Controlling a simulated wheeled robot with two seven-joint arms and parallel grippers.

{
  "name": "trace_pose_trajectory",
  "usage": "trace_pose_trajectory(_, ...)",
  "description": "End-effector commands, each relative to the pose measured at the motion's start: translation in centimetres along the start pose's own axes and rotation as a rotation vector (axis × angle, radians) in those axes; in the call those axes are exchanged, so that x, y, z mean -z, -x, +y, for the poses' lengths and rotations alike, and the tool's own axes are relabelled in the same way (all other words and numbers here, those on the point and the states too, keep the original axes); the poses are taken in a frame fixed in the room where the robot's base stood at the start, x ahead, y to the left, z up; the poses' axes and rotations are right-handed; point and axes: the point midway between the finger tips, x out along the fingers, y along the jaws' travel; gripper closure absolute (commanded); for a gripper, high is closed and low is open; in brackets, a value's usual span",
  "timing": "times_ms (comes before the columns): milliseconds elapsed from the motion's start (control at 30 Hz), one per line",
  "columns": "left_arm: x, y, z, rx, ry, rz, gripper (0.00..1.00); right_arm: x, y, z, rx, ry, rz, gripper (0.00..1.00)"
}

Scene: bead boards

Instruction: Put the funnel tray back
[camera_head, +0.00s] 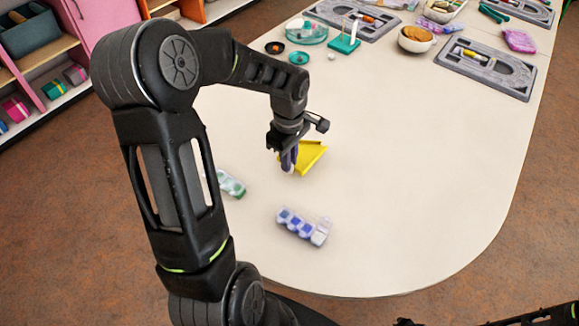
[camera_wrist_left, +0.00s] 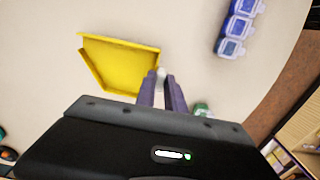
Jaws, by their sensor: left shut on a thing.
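The funnel tray (camera_head: 311,157) is yellow, shallow and wedge-shaped with raised edges. It is at the near left part of the table, and it also shows in the left wrist view (camera_wrist_left: 122,66). My left gripper (camera_head: 289,160) is shut on the tray at its edge, with the purple fingers (camera_wrist_left: 161,88) close together and the tray body reaching out to one side. Whether the tray touches the table or hangs just above it I cannot tell. My right gripper's fingers do not show.
A bead box with blue lids (camera_head: 302,226) lies nearer on the table, and one with green lids (camera_head: 231,184) lies left, partly behind my arm. Grey boards (camera_head: 485,68), a bowl (camera_head: 416,40) and teal dishes (camera_head: 299,57) stand at the back. The table's middle and right are clear.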

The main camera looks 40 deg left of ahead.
Motion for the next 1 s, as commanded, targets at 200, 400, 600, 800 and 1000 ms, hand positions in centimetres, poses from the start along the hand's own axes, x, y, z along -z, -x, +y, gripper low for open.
trace_pose_trajectory(200, 0.0, 0.0, 0.0, 0.000, 0.000, 0.000, 1.00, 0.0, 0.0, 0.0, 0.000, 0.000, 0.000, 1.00)
trace_pose_trajectory(400, 0.0, -2.1, -0.1, 0.003, 0.000, -0.001, 1.00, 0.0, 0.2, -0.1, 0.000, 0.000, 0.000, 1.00)
trace_pose_trajectory(600, 0.0, -3.7, 0.0, -0.001, -0.001, 0.000, 1.00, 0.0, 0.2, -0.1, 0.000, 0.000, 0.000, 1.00)
trace_pose_trajectory(800, 0.0, -3.7, 0.0, -0.001, 0.000, 0.000, 1.00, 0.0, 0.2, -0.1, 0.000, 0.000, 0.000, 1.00)
trace_pose_trajectory(1000, 0.0, -4.0, 0.0, -0.001, 0.000, 0.000, 0.81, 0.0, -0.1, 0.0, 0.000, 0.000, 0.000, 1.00)
